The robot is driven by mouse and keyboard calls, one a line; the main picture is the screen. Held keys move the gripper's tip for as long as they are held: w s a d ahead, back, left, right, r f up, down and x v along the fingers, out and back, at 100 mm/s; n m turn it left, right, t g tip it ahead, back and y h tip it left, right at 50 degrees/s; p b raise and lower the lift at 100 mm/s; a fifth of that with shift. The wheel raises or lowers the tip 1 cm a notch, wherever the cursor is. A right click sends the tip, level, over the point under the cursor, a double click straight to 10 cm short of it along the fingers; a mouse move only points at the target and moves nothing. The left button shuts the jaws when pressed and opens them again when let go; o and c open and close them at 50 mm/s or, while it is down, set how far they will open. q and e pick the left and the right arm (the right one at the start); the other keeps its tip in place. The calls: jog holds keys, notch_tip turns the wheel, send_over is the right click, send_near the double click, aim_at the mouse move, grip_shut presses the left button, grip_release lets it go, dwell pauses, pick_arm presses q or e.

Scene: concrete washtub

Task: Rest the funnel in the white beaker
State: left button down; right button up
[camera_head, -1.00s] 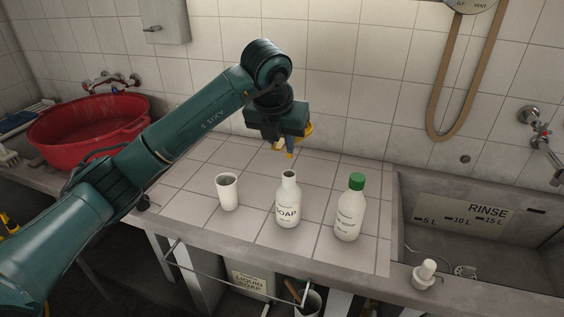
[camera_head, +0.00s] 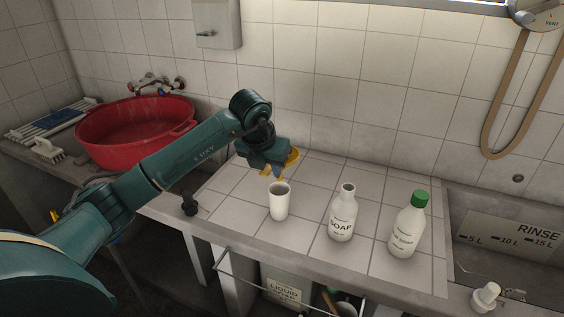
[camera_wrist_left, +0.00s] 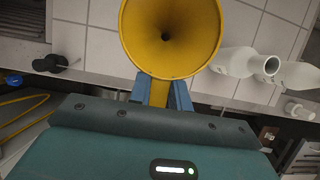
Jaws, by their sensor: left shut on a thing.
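The yellow funnel (camera_wrist_left: 170,38) is held in my left gripper (camera_wrist_left: 162,94), whose blue fingers are shut on it. Its wide mouth faces the wrist camera. In the head view the funnel (camera_head: 293,158) is partly hidden by my left gripper (camera_head: 276,174). The white beaker (camera_head: 279,205) stands upright and open on the tiled counter. The gripper and funnel appear just above and behind the beaker's rim, apart from it. The beaker is not visible in the wrist view, perhaps behind the funnel. My right gripper is not in view.
An open soap bottle (camera_head: 342,215) and a green-capped bottle (camera_head: 407,228) stand right of the beaker. A white cap or pump piece (camera_head: 486,296) sits by the rinse sink (camera_head: 462,195).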

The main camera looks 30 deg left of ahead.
pick_arm(q)
jog(key=shift+f+b, duration=0.7)
jog(key=shift+f, duration=0.35)
notch_tip(320, 180, down, 5)
jog(key=b, duration=0.3)
jog(key=shift+r, duration=0.15)
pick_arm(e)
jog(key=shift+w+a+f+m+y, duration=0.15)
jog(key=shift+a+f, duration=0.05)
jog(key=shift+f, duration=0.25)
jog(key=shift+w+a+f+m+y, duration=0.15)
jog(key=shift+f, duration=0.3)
pick_arm(q)
jog(key=shift+f+b, duration=0.3)
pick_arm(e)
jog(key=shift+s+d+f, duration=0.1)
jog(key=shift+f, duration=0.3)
pick_arm(q)
jog(key=shift+f+b, duration=0.45)
jog(key=shift+f, duration=0.15)
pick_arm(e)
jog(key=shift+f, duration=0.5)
pick_arm(q)
jog(key=c, duration=1.2)
grip_release()
